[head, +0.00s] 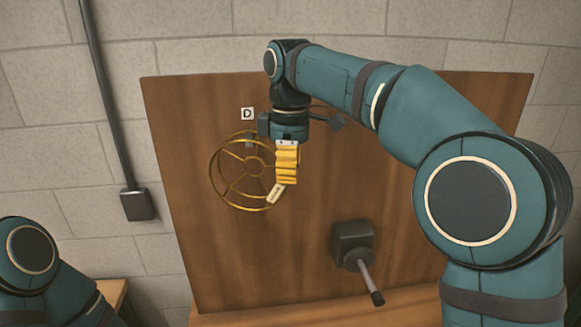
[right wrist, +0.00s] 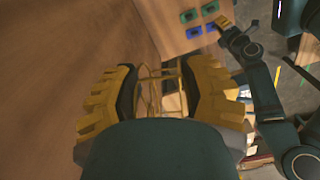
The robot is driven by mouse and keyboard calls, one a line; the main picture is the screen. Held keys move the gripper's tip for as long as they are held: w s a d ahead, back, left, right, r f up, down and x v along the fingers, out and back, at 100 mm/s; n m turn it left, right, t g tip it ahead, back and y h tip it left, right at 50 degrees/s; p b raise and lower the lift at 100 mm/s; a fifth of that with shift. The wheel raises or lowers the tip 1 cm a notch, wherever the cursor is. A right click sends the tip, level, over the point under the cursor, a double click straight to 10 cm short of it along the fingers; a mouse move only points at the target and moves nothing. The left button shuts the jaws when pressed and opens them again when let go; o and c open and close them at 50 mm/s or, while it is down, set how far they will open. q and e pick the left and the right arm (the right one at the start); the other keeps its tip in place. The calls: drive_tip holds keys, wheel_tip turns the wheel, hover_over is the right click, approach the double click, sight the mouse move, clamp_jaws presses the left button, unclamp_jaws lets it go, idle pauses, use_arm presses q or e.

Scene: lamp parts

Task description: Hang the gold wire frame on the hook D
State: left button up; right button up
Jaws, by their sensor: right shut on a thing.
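The gold wire frame (head: 225,199), a round open cage with spokes, is in front of the wooden board below the D label (head: 247,114). My right gripper (head: 284,184), with yellow fingers, is shut on the frame's right side. In the right wrist view the frame's gold wires (right wrist: 150,88) show between the two fingers (right wrist: 164,88). A small grey piece, seemingly hook D (head: 250,141), shows behind the frame's upper rim. I cannot tell whether the frame touches it. My left gripper (right wrist: 229,28) shows small at the upper right of the right wrist view; its jaws are unclear.
The wooden board (head: 210,260) stands upright against a block wall. A dark block with a protruding rod (head: 353,243) is fixed to its lower right. In the right wrist view, blue and green pieces (right wrist: 211,8) lie on a wooden surface near my left arm.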

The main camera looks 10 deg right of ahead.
drive_tip(key=shift+w+p, duration=0.7)
drive_tip(key=shift+w, duration=0.5)
drive_tip(key=shift+w+f, duration=0.6)
drive_tip(key=shift+f, duration=0.2)
drive_tip(key=shift+w+f, duration=0.1)
drive_tip(key=shift+f, duration=0.05)
drive_tip(key=o, duration=1.3)
drive_tip(key=shift+o, duration=0.2)
wheel_tip(320, 180, up, 8)
drive_tip(key=shift+f, duration=0.2)
drive_tip(key=shift+o, duration=0.3)
drive_tip(key=shift+d, duration=0.1)
